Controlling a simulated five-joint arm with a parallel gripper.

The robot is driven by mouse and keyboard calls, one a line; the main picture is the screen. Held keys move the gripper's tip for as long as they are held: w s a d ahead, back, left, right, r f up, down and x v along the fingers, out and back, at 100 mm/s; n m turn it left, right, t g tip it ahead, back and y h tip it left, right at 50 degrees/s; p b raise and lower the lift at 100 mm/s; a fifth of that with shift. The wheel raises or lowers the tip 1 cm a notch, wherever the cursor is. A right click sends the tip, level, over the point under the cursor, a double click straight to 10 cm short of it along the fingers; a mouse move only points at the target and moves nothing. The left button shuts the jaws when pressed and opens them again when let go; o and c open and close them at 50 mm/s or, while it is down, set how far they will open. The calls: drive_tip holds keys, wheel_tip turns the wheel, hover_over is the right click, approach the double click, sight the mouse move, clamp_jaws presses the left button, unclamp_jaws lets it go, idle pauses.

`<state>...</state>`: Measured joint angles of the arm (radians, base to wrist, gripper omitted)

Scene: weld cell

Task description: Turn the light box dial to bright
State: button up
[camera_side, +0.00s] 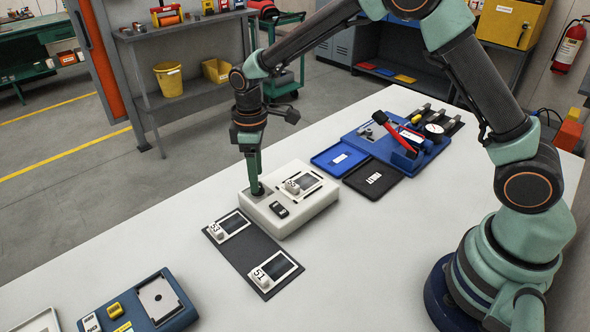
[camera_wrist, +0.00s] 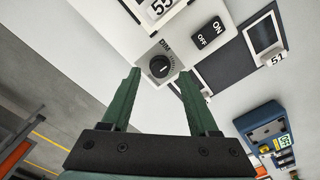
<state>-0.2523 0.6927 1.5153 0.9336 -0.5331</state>
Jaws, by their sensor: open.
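The light box (camera_side: 318,208) is a pale box on the white table. Its dial (camera_wrist: 159,66) is a black round knob on a grey plate in the wrist view, with the word DIM printed beside it and a row of small marks. I cannot tell where its pointer is set. In the side view my gripper (camera_side: 257,190) points down at the box's left corner and hides most of the dial. In the wrist view my gripper (camera_wrist: 160,73) is open, its green fingers on either side of the dial. I cannot tell whether they touch it.
A black ON/OFF switch (camera_side: 279,210) sits on the box near the dial. A numbered framed plate lies on the box; two more lie on a dark mat (camera_side: 238,260) in front. A black tray (camera_side: 373,178) and blue tray (camera_side: 339,159) stand behind. The front right table is clear.

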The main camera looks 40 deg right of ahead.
drive_tip(key=shift+f, duration=1)
clamp_jaws()
